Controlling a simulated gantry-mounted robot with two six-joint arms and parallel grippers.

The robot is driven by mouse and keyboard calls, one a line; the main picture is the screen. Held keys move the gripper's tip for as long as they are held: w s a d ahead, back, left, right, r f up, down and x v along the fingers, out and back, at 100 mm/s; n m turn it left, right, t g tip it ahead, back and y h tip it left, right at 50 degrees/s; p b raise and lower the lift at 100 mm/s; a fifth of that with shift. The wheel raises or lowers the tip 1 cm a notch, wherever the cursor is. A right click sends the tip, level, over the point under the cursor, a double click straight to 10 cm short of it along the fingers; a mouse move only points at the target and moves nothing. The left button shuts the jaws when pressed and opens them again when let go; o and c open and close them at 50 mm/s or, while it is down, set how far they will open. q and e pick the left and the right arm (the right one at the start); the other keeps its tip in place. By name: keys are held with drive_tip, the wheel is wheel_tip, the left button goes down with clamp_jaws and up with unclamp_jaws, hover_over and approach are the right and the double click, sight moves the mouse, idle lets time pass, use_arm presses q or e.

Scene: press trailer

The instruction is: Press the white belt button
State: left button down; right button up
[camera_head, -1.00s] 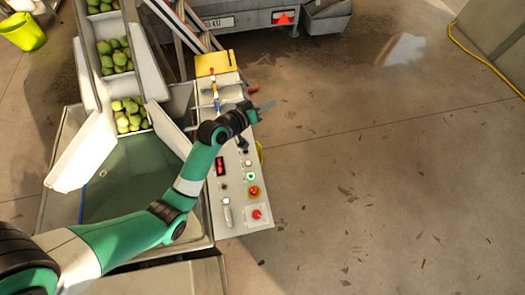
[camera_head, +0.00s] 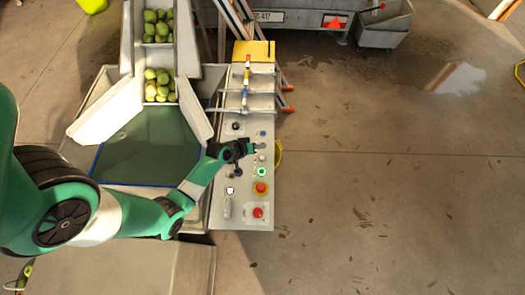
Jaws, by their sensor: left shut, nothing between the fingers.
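The control panel (camera_head: 247,215) is a grey slab with buttons beside the green conveyor. A bright white button (camera_head: 229,190) with a dark border is on its left side. A small pale button (camera_head: 262,157) sits above a green-ringed one (camera_head: 262,171) on the right. I cannot tell from labels which is the belt button. My left gripper (camera_head: 258,147) is shut and empty over the panel's right half, just above the pale button in the picture. Whether it touches the panel is unclear. The arm and wrist hide part of the panel. My right gripper is out of view.
A hopper with green fruit (camera_head: 157,85) stands left. Open floor (camera_head: 400,200) lies right.

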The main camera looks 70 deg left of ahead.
sight(262, 158)
use_arm(q)
drive_tip(key=shift+f, duration=0.1)
wheel_tip(262, 158, down, 8)
drive_tip(key=b, duration=0.8)
drive_tip(key=shift+f, duration=0.3)
drive_tip(key=shift+f+b, duration=0.1)
drive_tip(key=shift+b, duration=0.2)
idle(1.1)
drive_tip(key=shift+f, duration=0.3)
